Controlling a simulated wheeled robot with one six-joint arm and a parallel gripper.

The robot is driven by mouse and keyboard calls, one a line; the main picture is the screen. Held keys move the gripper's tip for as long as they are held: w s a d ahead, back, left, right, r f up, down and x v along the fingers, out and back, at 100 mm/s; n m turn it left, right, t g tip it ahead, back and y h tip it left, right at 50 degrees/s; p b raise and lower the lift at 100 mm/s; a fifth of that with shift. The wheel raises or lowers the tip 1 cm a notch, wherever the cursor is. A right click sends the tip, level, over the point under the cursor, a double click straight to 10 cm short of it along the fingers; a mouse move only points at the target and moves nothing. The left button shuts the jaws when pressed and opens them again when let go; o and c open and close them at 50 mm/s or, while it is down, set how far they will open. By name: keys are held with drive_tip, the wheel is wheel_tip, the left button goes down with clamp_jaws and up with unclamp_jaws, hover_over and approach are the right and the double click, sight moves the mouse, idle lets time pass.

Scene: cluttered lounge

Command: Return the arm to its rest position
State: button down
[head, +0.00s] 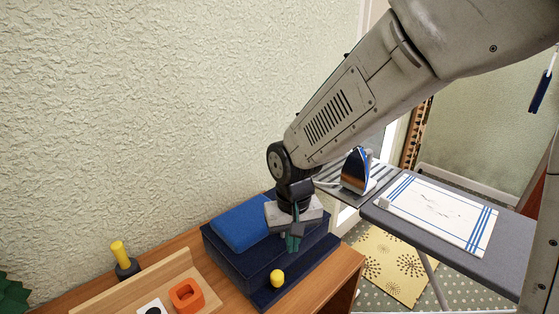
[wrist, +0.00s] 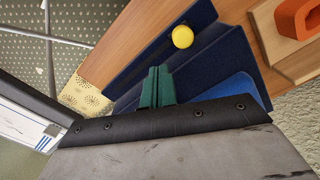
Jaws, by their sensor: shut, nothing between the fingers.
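My arm reaches in from the upper right of the head view and points down to the left. My gripper (head: 293,245) has green fingers closed together, with nothing between them. It is over the dark blue stepped block (head: 238,258) on the wooden surface, close above it; I cannot tell whether the fingertips touch it. In the wrist view, the fingers of my gripper (wrist: 157,76) also show together, pointing towards the block's dark blue front part (wrist: 160,38). A yellow knob-like piece (head: 277,277) is on that front part, just in front of the gripper, apart from it.
A bright blue pad (head: 240,228) lies on the block. Left are a wooden tray (head: 135,285), an orange square ring (head: 187,294) and a yellow-handled item (head: 121,254). Right is an ironing board (head: 460,260) with an iron (head: 356,170) and striped cloth (head: 440,212). A textured wall stands behind.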

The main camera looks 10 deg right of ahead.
drive_tip(key=s+d+r+m+t, duration=0.1)
drive_tip(key=s+d+r, duration=1.4)
drive_tip(key=s+d, duration=0.2)
drive_tip(key=shift+s+d+t, duration=0.3)
drive_tip(key=shift+s, duration=0.8)
